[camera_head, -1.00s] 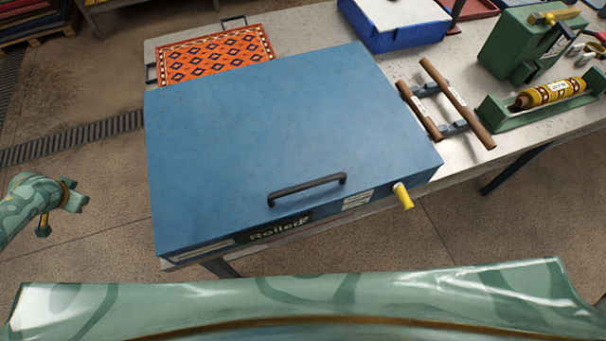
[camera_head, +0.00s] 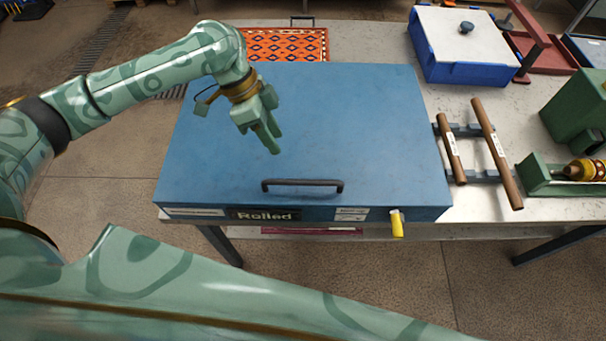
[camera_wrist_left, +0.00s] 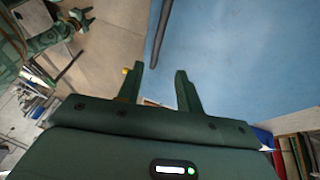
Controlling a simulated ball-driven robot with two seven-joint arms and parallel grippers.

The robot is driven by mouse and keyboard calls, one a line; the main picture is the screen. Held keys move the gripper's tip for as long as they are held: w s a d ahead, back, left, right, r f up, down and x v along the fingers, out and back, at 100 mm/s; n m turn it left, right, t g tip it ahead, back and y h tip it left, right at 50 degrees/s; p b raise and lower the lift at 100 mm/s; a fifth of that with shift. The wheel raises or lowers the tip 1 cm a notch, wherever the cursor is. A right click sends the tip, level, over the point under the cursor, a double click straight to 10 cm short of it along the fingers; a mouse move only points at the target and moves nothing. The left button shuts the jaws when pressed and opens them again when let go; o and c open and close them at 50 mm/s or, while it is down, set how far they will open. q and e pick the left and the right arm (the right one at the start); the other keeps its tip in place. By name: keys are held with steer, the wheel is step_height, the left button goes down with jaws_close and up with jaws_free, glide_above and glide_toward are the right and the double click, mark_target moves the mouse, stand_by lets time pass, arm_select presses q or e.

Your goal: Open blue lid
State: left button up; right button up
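The blue lid (camera_head: 340,115) is the flat top of a wide box on the table, and it looks closed. Its black bar handle (camera_head: 303,184) runs along the front edge; in the left wrist view the handle (camera_wrist_left: 160,33) lies beyond the fingertips. My left gripper (camera_head: 268,142) hangs over the lid, behind and left of the handle, apart from it. In the left wrist view its fingers (camera_wrist_left: 160,82) stand apart with nothing between them. My right gripper (camera_wrist_left: 81,15) shows small at the upper left there, over the floor, fingers apart. The head view does not show it.
A yellow knob (camera_head: 397,223) sticks out at the box's front right. A rack with brown rollers (camera_head: 496,150) stands to the right, and a blue bin (camera_head: 465,72) behind it. An orange patterned rug (camera_head: 290,45) lies behind the box.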

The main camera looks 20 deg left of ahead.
arm_select(q)
steer(key=s+x, duration=0.1)
steer(key=x, duration=0.4)
steer(key=b, duration=0.2)
glide_above(298, 175)
steer(key=s, duration=0.3)
steer(key=f, duration=0.5)
steer(key=shift+s+d+f, duration=0.2)
steer(key=shift+d+f, duration=0.2)
steer(key=shift+s+d+f, duration=0.1)
steer(key=shift+f, duration=0.2)
steer(key=shift+d+f, duration=0.15)
steer(key=shift+d, duration=0.05)
jaws_close()
arm_select(e)
steer(key=shift+s+f, duration=0.2)
steer(key=shift+f, duration=0.4)
steer(key=shift+s+f, duration=0.15)
steer(key=shift+f, duration=0.45)
